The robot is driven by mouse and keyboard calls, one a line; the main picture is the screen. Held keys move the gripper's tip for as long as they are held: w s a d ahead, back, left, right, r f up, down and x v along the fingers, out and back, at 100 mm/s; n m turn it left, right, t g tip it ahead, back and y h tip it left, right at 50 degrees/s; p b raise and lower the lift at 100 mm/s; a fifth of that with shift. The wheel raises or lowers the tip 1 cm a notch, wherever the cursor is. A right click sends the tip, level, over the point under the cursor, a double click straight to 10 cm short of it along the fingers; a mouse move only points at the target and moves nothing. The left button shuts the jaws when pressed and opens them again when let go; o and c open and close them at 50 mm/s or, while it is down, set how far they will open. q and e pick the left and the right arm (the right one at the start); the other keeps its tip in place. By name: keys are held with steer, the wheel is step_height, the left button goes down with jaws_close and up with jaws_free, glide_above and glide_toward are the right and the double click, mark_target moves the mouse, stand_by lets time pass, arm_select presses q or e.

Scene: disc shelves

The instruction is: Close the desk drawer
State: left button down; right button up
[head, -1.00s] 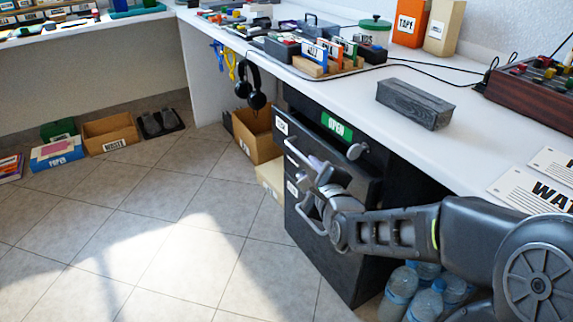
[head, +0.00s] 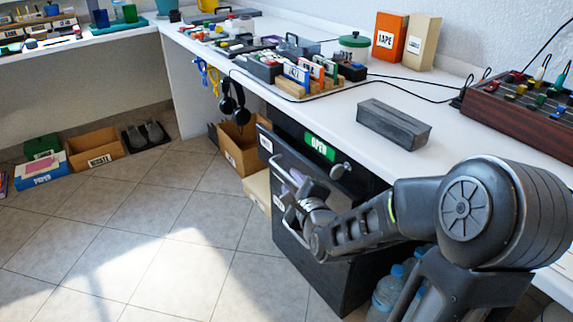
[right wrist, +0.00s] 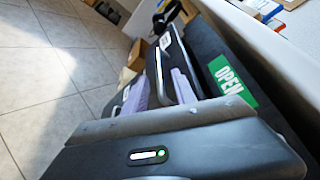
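The desk drawer (head: 264,160) stands pulled out from the dark cabinet (head: 318,275) under the white desk. Its front carries a white label and sits apart from the cabinet face with the green OPEN sign (head: 320,147). The sign also shows in the right wrist view (right wrist: 231,82). My right gripper (head: 294,186) is in front of the cabinet, near the metal handles. In the right wrist view its purple finger pads (right wrist: 160,91) are apart, with a dark panel just beyond. I cannot tell whether they touch it. My left gripper is out of view.
A dark grey block (head: 393,124) lies on the desk. Black headphones (head: 236,104) hang at its edge. A cardboard box (head: 243,153) stands left of the cabinet, water bottles (head: 388,290) right of it. The tiled floor (head: 140,235) in front is mostly clear.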

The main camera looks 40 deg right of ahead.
mark_target(288, 177)
steer(key=b+x, duration=0.2)
steer(key=x, duration=0.2)
steer(key=shift+f, duration=0.25)
steer(key=shift+w+d, duration=0.2)
steer(key=shift+w, duration=0.45)
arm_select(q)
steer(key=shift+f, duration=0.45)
arm_select(e)
steer(key=shift+c, duration=0.4)
jaws_close()
